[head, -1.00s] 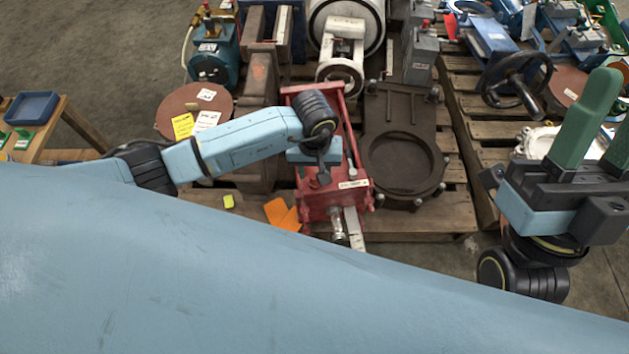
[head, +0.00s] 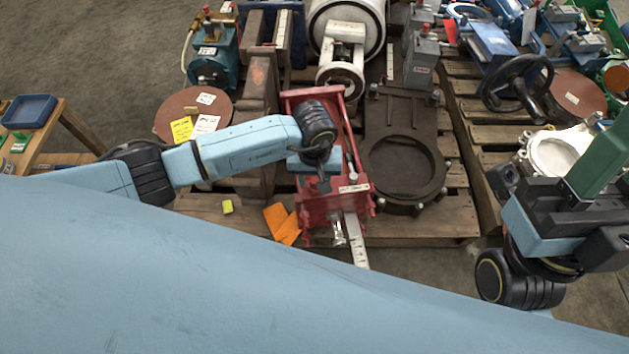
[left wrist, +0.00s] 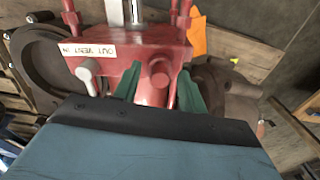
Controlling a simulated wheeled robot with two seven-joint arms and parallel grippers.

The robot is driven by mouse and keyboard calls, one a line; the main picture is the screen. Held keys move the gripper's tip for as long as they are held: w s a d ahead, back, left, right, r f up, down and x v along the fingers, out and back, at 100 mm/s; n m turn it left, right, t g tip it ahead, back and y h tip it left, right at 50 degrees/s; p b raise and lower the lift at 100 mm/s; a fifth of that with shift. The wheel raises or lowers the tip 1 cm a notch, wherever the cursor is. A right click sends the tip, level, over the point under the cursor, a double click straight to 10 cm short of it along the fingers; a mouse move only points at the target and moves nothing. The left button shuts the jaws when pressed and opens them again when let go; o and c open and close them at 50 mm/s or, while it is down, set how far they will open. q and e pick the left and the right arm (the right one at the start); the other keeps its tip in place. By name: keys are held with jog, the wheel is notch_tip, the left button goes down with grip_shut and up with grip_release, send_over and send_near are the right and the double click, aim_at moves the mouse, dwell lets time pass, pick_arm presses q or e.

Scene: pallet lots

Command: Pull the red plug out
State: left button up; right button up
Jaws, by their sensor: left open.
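The red machine (head: 310,222) stands on the pallet below my left arm in the head view. The red plug (left wrist: 157,78) is a round red stub on the machine's face. My left gripper (left wrist: 160,88) is open, with one green finger on each side of the stub; I cannot tell whether they touch it. In the head view my left wrist hides the plug and fingers. My right gripper (head: 605,160) is raised at the right edge, partly cut off, away from the machine.
A dark round-flanged valve (head: 402,165) stands close to the right of the red machine. A brown disc (head: 180,105) with tags is at left. Orange tags (head: 282,222) lie at the machine's left. A blue tray (head: 29,110) sits on a wooden table.

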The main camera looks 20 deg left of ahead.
aim_at(314, 180)
dwell(0.8)
pick_arm(q)
grip_shut()
jog(key=shift+r, duration=0.15)
dwell(0.3)
jog(key=shift+r+p, duration=2.4)
jog(key=shift+r, duration=0.45)
